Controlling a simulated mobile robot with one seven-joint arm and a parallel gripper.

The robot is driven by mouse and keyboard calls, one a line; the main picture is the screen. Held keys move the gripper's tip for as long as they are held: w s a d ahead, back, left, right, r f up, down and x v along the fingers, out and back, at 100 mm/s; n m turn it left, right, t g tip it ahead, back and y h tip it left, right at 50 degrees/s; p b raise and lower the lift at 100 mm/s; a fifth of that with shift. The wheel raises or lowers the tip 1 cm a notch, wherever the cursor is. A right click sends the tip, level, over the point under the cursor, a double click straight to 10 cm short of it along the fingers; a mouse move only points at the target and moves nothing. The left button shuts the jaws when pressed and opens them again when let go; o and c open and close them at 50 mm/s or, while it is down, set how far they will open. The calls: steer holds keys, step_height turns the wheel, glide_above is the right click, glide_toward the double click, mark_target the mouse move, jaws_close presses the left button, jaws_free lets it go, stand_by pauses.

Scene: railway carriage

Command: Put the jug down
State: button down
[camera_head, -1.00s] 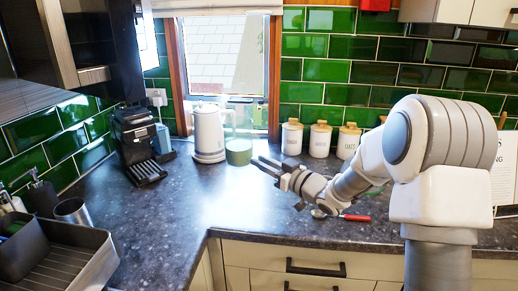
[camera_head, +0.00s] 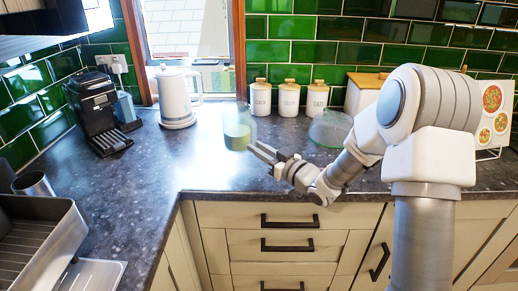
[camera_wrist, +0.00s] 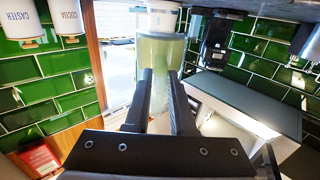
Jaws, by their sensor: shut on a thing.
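The jug (camera_head: 238,130) is clear with pale green in its lower part. It is upright over the dark counter, right of the kettle. My gripper (camera_head: 255,150) reaches it from the right and is shut on it. In the wrist view, which is upside down, the jug (camera_wrist: 165,55) is between my two dark fingers (camera_wrist: 160,85). I cannot tell whether its base touches the counter.
The speckled counter (camera_head: 150,170) is clear left of the jug. A white kettle (camera_head: 175,100) and a black coffee machine (camera_head: 97,112) stand further left. White canisters (camera_head: 289,98) stand behind, with a glass bowl (camera_head: 330,128) at right.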

mark_target(259, 180)
steer(key=shift+b, duration=0.3)
step_height(259, 180, down, 6)
steer(key=b, duration=0.5)
steer(key=shift+f+b, duration=0.1)
steer(key=shift+b, duration=0.25)
steer(key=shift+f, duration=0.25)
steer(key=c, duration=0.7)
jaws_free()
steer(key=shift+f, duration=0.25)
steer(key=shift+r, duration=0.1)
steer(key=c, duration=0.4)
steer(key=shift+s+d, duration=0.1)
steer(key=shift+b+v, duration=0.35)
steer(key=shift+v, duration=2.05)
steer(key=shift+s, duration=0.1)
